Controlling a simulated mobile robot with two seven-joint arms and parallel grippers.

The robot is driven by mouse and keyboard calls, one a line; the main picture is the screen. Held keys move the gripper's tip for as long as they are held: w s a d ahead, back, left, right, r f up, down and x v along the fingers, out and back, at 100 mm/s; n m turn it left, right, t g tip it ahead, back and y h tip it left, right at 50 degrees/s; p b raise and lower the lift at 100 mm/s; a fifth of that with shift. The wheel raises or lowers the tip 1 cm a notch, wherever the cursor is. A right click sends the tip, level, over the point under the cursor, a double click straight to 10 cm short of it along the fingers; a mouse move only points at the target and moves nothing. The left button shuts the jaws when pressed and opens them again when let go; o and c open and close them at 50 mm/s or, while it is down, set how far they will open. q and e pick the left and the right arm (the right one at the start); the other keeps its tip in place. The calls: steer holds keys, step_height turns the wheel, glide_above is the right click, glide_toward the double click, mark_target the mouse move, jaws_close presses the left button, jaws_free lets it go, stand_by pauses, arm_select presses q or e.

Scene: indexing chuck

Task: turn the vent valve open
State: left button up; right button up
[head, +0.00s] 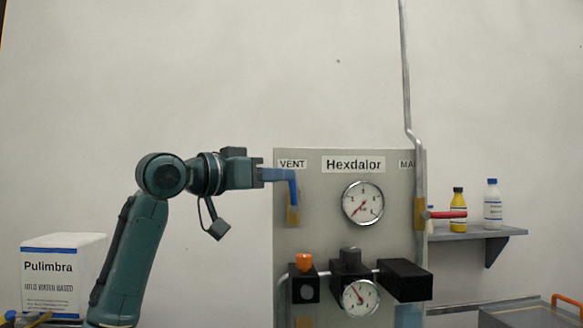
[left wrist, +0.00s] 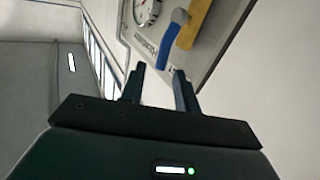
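The vent valve has a blue lever (head: 293,188) and a brass body (head: 293,215), under the VENT label (head: 292,163) at the left of the grey panel. The lever's upper part points left in the head view, toward my left gripper (head: 260,175). In the left wrist view, my left gripper (left wrist: 158,72) is open, its two dark fingers apart. The blue lever (left wrist: 173,38) lies just beyond the fingertips, its near end roughly in line with the gap. The brass body also shows there (left wrist: 194,22). I cannot tell whether a finger touches the lever. My right gripper is not in view.
The panel (head: 315,230) carries two gauges, an orange knob (head: 304,260) and black blocks. A red lever (head: 446,214) sits on the pipe at right. A shelf (head: 475,235) holds bottles. A white box (head: 62,275) stands at lower left. Space above my arm is clear.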

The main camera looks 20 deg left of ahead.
mark_target(291, 188)
arm_select(q)
steer(key=shift+p+x, duration=0.5)
steer(key=shift+x, duration=1.7)
steer(key=shift+c, duration=0.2)
jaws_close()
